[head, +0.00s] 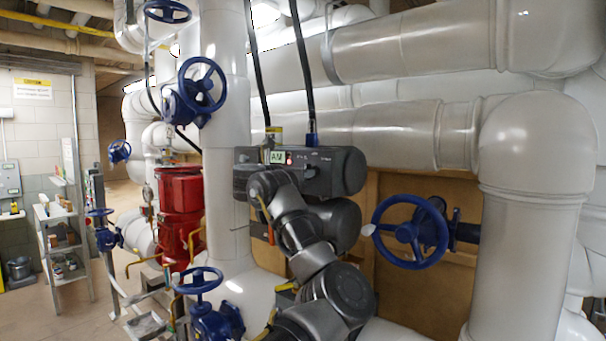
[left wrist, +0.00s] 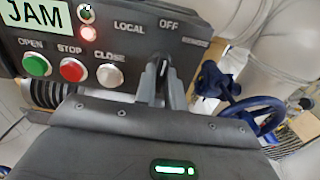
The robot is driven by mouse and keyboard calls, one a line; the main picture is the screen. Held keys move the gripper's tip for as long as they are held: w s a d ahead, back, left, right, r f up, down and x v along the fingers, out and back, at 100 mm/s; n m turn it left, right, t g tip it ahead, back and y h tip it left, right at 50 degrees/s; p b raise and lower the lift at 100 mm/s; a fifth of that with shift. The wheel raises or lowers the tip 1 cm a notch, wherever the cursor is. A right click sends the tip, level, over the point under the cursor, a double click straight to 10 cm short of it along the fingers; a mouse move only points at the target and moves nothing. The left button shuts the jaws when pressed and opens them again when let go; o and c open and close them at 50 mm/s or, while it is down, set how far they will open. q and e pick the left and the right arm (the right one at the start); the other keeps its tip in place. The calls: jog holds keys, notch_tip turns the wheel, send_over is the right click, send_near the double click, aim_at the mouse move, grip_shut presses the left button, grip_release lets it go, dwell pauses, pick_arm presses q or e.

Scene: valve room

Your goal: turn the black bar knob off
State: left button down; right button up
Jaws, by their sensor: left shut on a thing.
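The black bar knob (left wrist: 163,68) is on the face of a dark control box (left wrist: 110,30) in the left wrist view. It stands about upright, below the OFF label (left wrist: 169,24) and right of the LOCAL label (left wrist: 129,28). My left gripper (left wrist: 162,86) is shut on the knob, one finger on each side. The fingers hide part of the knob. In the head view the control box (head: 342,171) is at the middle, with my left arm reaching up to it; the fingertips cannot be made out there. My right gripper is not in view.
A green button (left wrist: 36,65), a red button (left wrist: 72,69) and a white button (left wrist: 110,75) are left of the knob. A blue handwheel (head: 409,232) is right of my arm. Red equipment (head: 180,205) and white pipes (head: 225,120) are to the left.

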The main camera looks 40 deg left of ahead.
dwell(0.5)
pick_arm(q)
jog(key=c, duration=1.5)
grip_release()
jog(key=s+b, duration=0.3)
jog(key=s, duration=0.7)
jog(key=shift+s+d+b, duration=0.15)
jog(key=shift+s+b, duration=0.15)
jog(key=shift+s, duration=0.1)
jog(key=shift+f, duration=0.1)
